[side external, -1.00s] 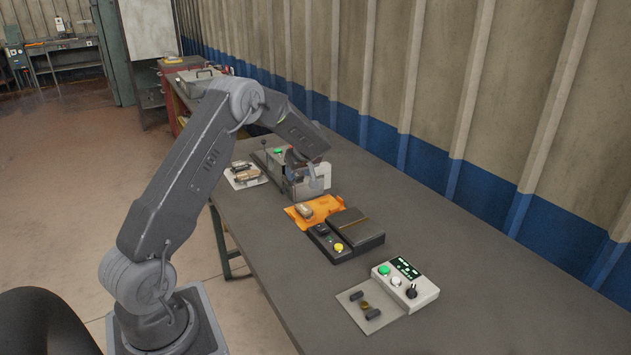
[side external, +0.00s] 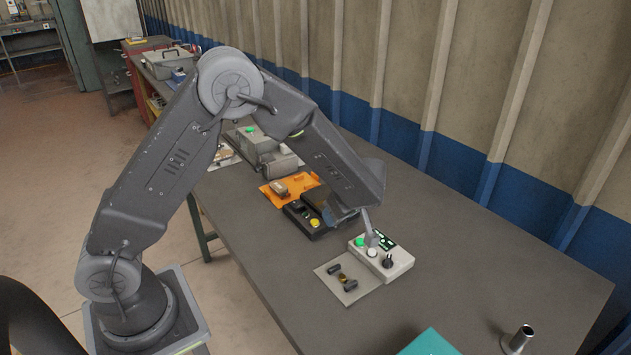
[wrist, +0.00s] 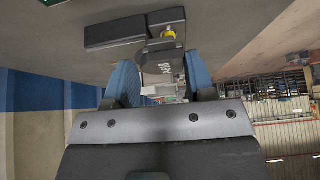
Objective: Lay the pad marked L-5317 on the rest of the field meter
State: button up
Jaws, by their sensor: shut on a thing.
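My gripper (wrist: 161,82) is shut on a grey pad (wrist: 161,68), which shows between the blue fingers in the wrist view. Dark lettering is on the pad, too small to read surely. I cannot tell surely which device is the field meter.
A black device (side external: 303,222) with a yellow button stands behind, partly hidden by my arm. An orange mat (side external: 309,179) beside it holds a tan piece (side external: 280,189). A teal object (side external: 428,343) and a metal cylinder (side external: 517,339) stand near the front. The right tabletop is clear.

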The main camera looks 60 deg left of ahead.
jog(key=s+d, duration=0.5)
jog(key=d, duration=0.4)
jog(key=shift+s+d+f, duration=0.1)
jog(key=shift+f, duration=1.6)
jog(key=shift+d+f, duration=0.1)
jog(key=shift+f, duration=1.6)
jog(key=shift+f, duration=0.35)
jog(key=o, duration=1.1)
jog(key=shift+c, duration=0.2)
